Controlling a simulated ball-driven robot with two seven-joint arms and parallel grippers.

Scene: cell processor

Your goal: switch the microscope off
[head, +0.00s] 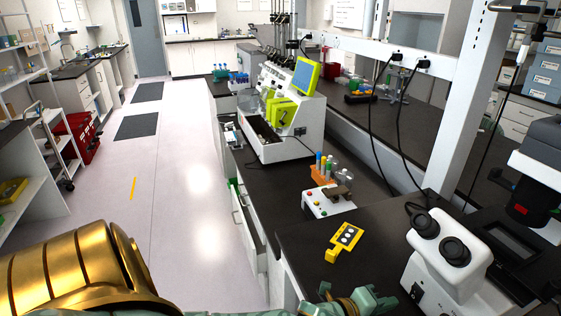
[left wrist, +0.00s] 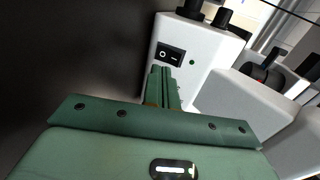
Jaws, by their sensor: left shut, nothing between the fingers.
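The white microscope (head: 447,270) with black eyepieces stands on the dark bench at the lower right of the head view. Its black rocker switch, marked O and I, shows on the white side in the left wrist view (left wrist: 170,54) and small in the head view (head: 417,292). I cannot tell which side is pressed in. My left gripper (head: 372,300) is shut and empty, left of the microscope. In the left wrist view its fingertips (left wrist: 160,70) appear just below the switch; I cannot tell whether they touch the body. My right gripper is not in view.
A yellow device (head: 343,243) lies on the bench beyond my left gripper. A white box with coloured buttons (head: 322,203) and a tube rack (head: 322,172) stand farther back. Black cables hang down near the microscope. Bare bench lies around the yellow device.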

